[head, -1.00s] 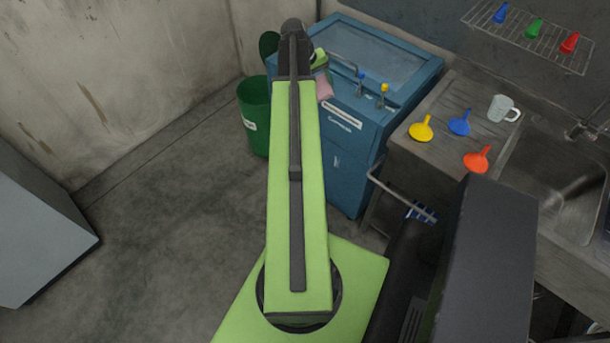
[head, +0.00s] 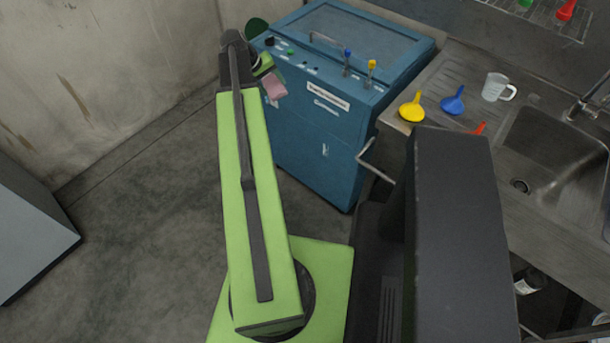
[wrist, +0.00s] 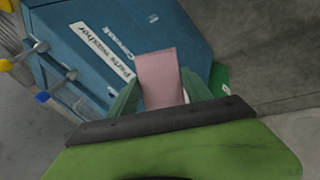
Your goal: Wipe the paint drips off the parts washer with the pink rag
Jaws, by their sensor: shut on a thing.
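The parts washer (head: 318,150) is a blue cabinet with a framed lid, standing beyond my arm in the head view. Its labelled front fills the upper left of the wrist view (wrist: 75,50). The pink rag (wrist: 160,75) hangs between the green fingers of my gripper (wrist: 160,92), which is shut on it. In the head view the rag (head: 272,85) shows at the washer's upper left front corner. I cannot tell whether it touches the washer. I cannot make out any paint drips on the visible surfaces.
Right of the washer is a steel sink counter (head: 470,150) with yellow (head: 411,107) and blue (head: 453,101) funnels and a clear jug (head: 497,87). A bent rail (head: 372,160) sticks out near the washer. A green bin (wrist: 219,76) stands beside it.

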